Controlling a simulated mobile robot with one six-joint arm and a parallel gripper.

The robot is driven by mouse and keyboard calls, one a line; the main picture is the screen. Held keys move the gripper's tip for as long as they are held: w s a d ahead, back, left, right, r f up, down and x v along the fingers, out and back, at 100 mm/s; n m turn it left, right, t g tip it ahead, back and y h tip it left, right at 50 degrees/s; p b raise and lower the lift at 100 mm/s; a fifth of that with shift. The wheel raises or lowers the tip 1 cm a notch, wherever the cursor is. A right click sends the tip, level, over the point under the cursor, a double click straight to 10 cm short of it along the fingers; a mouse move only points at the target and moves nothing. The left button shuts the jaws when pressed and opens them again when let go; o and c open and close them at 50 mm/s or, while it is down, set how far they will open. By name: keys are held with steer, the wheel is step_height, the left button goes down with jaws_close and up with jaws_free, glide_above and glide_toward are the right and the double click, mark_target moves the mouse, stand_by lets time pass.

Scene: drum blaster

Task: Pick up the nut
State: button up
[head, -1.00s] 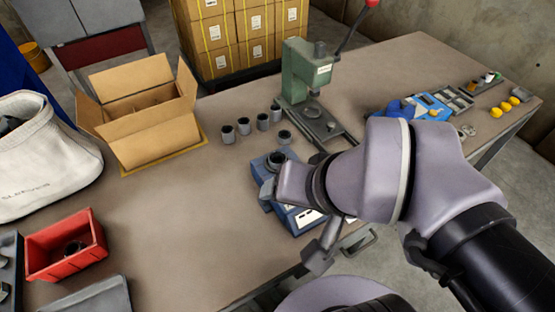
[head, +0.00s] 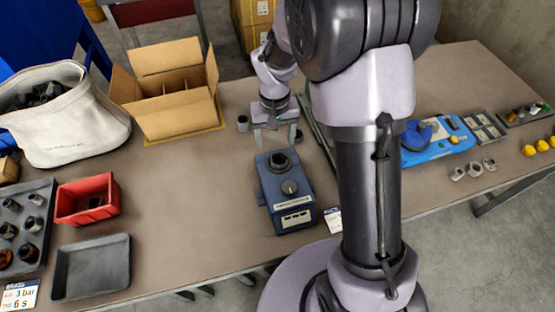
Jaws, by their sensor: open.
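My gripper (head: 275,137) points down over the bench, just behind the blue drum-topped device (head: 287,195), with its two fingers apart. I see no part held between them. A small dark cylindrical part (head: 243,123) stands upright just left of the gripper. Other such parts behind it are hidden by my arm. Several small metal ring-like pieces, which may be nuts (head: 474,170), lie near the right front edge. I cannot tell for certain which piece is the nut.
A red bin (head: 66,215), a grey tray (head: 92,287) and a dark rack of parts (head: 30,205) are at the left. An open cardboard box (head: 180,132) and a canvas bag (head: 85,135) stand behind. A blue unit (head: 418,158) is at the right. Left-centre bench is clear.

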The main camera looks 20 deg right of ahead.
mark_target(279, 155)
steer(key=f+b, duration=0.1)
steer(key=f, duration=0.1)
steer(key=f+b, duration=0.1)
steer(key=f, duration=0.1)
steer(key=s+f+b, duration=0.1)
steer(key=f, duration=0.1)
steer(key=shift+d+f, duration=0.2)
steer(key=shift+d, duration=0.2)
steer(key=shift+f, duration=0.4)
steer(key=shift+r, duration=0.2)
steer(key=shift+c, duration=0.2)
jaws_close()
